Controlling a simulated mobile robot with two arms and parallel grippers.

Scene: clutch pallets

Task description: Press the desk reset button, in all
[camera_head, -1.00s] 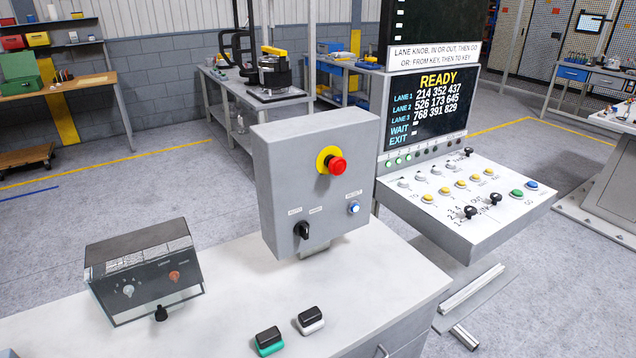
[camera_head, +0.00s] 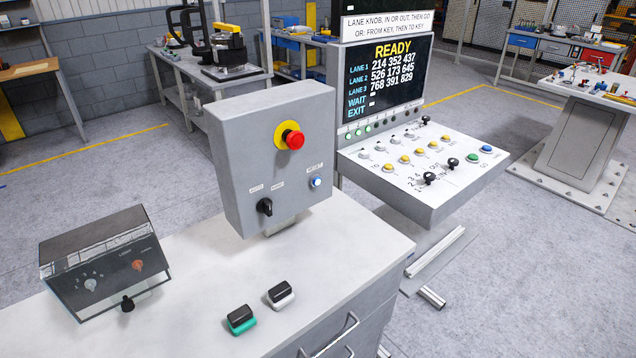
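A grey control box (camera_head: 238,160) stands upright on the white desk (camera_head: 200,270). On its face are a red mushroom button on a yellow ring (camera_head: 294,139), a black selector knob (camera_head: 265,207) and a small blue-white button (camera_head: 316,182) under a label that seems to read RESET. The button looks lit, and nothing touches it. Neither of my grippers shows in the head view.
A dark sloped box with knobs (camera_head: 105,262) sits at the desk's left. A green-based black block (camera_head: 241,320) and a white-based one (camera_head: 281,295) lie in front. Right, a console (camera_head: 420,165) carries buttons and a screen reading READY (camera_head: 390,75). Desk space between is clear.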

